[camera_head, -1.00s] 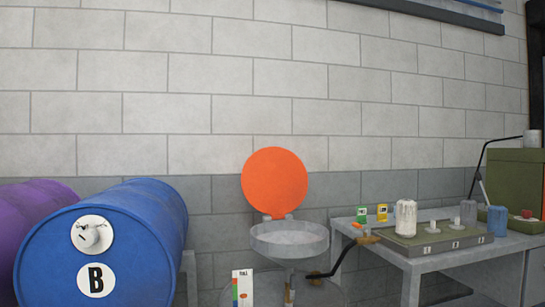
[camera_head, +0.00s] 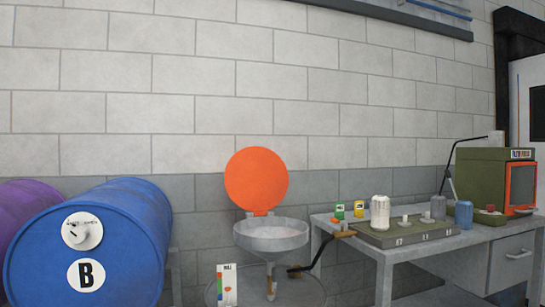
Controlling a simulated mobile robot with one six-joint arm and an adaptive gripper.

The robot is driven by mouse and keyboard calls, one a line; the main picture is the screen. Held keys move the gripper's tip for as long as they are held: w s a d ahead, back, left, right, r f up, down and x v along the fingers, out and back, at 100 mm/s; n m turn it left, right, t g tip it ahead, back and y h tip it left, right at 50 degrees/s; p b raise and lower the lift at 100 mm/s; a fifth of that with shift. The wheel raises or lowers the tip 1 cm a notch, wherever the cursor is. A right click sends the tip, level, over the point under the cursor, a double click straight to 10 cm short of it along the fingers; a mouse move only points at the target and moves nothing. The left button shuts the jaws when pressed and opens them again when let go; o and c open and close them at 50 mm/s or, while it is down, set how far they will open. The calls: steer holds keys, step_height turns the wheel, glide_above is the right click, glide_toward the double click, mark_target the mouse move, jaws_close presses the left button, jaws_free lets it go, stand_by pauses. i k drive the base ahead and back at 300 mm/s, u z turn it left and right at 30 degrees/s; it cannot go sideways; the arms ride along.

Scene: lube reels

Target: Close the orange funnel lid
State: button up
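The orange funnel lid (camera_head: 256,180) is a round flat disc standing upright, open, at the back edge of the grey funnel (camera_head: 271,237). The funnel's bowl is uncovered. A hinge joins the lid's lower edge to the funnel rim. My gripper is not in view.
A blue drum (camera_head: 120,235) marked B lies on its side at left, with a purple drum (camera_head: 22,212) beyond it. A grey table (camera_head: 452,252) at right holds a green tray (camera_head: 408,235), several canisters and a green box (camera_head: 486,172). A small label card (camera_head: 227,285) stands before the funnel.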

mark_target(257, 178)
steer(key=z, duration=0.4)
steer(key=k, duration=0.5)
steer(key=z, duration=0.8)
steer(key=k, duration=0.65)
steer(key=z, duration=0.4)
steer(key=i, duration=2)
steer(key=u, duration=1.15)
steer(key=i, duration=0.8)
steer(key=u, duration=0.65)
